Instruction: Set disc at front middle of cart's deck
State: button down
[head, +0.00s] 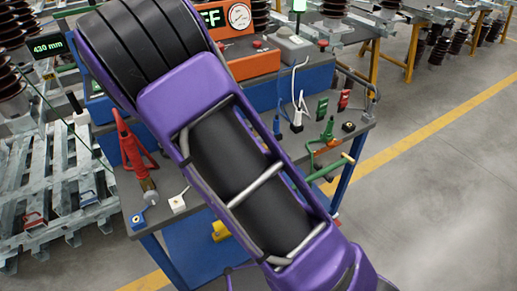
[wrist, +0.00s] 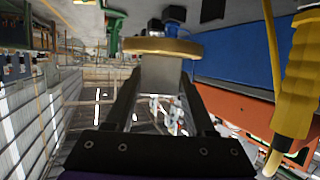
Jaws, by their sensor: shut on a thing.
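A brass-coloured disc (wrist: 155,47) shows nearly edge-on in the wrist view, just past my fingertips. My gripper (wrist: 160,88) is shut on a grey part that joins the disc from below in that picture. The cart (head: 129,200) has a grey deck with tools on it. In the head view my purple arm crosses the middle of the deck and hides much of it, and the disc and gripper do not show there. The deck (wrist: 232,17) appears at the top of the wrist view, close to the disc. Whether they touch is unclear.
An orange instrument (head: 251,62) stands at the back.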

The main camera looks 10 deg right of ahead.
notch_tip(320, 180, down, 8)
jog(key=shift+w+r+b, duration=0.1)
jog(key=shift+b, duration=0.65)
jog(key=shift+c, duration=1.2)
grip_release()
jog(key=p+v, duration=0.1)
jog(key=v, duration=1.1)
jog(key=shift+p, duration=0.4)
